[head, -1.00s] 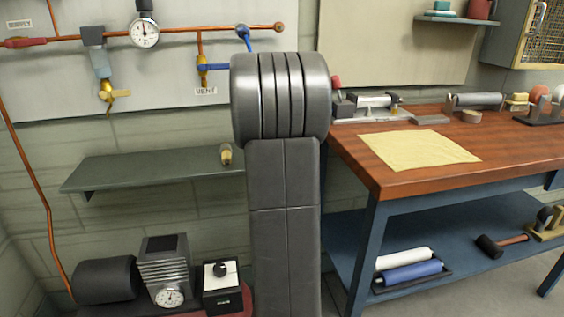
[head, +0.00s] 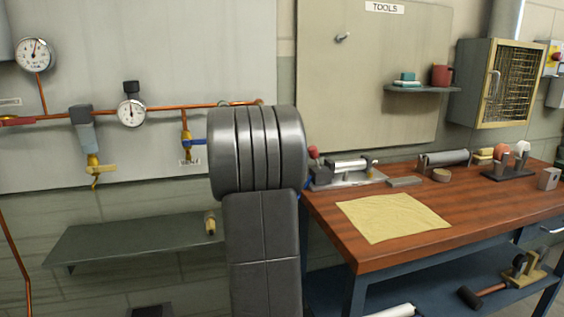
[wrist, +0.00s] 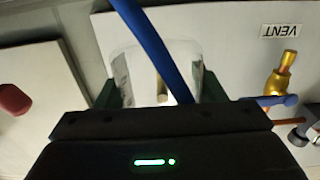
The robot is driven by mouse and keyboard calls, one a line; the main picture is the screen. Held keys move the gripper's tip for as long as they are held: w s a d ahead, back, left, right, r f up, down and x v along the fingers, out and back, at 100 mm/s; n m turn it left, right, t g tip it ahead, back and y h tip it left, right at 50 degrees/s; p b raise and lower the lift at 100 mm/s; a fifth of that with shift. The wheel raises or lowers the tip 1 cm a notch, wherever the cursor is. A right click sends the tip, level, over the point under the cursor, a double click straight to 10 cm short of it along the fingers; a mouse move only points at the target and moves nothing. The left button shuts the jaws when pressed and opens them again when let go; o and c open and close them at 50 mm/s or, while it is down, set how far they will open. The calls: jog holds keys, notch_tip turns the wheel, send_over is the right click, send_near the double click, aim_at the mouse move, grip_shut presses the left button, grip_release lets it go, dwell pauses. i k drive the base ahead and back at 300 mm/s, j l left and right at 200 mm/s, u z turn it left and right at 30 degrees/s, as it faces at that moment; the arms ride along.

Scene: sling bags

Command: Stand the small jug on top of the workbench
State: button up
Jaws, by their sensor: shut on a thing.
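In the wrist view my gripper (wrist: 160,97) is shut on a clear, see-through vessel (wrist: 131,68), which I take as the small jug. A blue strip, perhaps its handle, crosses in front of it. The dark fingers lie on either side of it, and its lower part is hidden by the gripper body. In the head view my own arm hides the gripper and jug. The workbench (head: 335,225) stands at the right with a brown wooden top and blue frame. A yellow cloth (head: 393,217) lies on its near left part.
Bare wood shows right of the cloth. A wall shelf (head: 130,240) and copper pipe (head: 60,118) with gauges are at the left.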

aim_at(475, 202)
jog(key=k+l, duration=0.2)
jog(key=k, duration=0.3)
jog(key=k+l, duration=0.2)
jog(key=k, duration=0.25)
